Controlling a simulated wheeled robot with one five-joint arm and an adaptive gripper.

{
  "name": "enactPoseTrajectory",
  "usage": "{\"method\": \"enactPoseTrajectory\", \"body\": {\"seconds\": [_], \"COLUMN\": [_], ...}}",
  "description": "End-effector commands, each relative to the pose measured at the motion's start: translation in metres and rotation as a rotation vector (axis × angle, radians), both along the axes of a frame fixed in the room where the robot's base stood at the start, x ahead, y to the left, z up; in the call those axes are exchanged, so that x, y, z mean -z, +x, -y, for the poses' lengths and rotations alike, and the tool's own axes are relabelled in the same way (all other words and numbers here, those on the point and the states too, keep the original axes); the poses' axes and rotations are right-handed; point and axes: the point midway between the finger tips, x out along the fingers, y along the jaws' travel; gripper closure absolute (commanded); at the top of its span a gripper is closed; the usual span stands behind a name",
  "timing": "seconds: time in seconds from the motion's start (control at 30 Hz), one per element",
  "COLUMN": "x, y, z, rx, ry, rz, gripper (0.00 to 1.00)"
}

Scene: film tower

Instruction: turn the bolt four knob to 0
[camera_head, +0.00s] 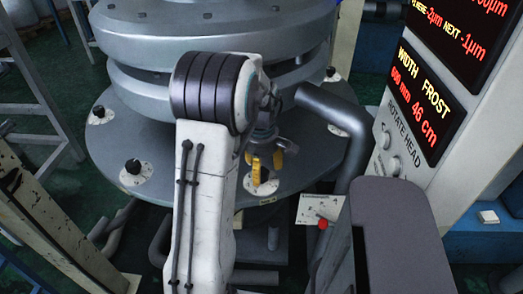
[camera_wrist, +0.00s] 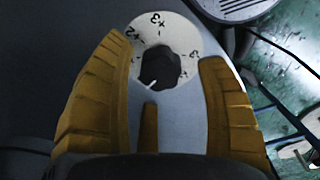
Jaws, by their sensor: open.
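In the wrist view a dark round knob (camera_wrist: 161,69) sits on a round white dial plate (camera_wrist: 194,37) with printed numbers, including +2 and 3. A short white mark on the knob's near edge points to the lower left. The yellow fingers of my gripper (camera_wrist: 164,54) are open, one on each side of the knob, with a shorter yellow finger below it. I cannot tell whether they touch it. In the head view my gripper (camera_head: 264,165) is over the front dial plate (camera_head: 262,183) on the round flange; the arm and fingers hide the knob there.
Other dark knobs (camera_head: 133,166) on white dials stand around the grey flange (camera_head: 190,178). A thick grey pipe (camera_head: 352,150) curves down to the right of my gripper. A control panel with red displays (camera_head: 425,105) stands at right. A small box with a red button (camera_head: 322,224) is below.

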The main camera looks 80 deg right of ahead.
Motion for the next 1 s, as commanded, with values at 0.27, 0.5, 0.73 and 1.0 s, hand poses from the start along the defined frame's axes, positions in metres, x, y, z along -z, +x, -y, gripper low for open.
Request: {"method": "enactPoseTrajectory", "body": {"seconds": [0.27, 0.5, 0.73, 1.0], "x": [-0.05, -0.081, -0.096, -0.098], "y": [0.0, 0.0, 0.0, 0.0], "z": [-0.001, -0.002, -0.003, -0.004], "rx": [0.0, 0.0, 0.0, 0.0], "ry": [-0.004, -0.001, 0.001, 0.001], "rz": [0.0, 0.0, 0.0, 0.0], "gripper": [0.33, 0.33, 0.33, 0.33]}}
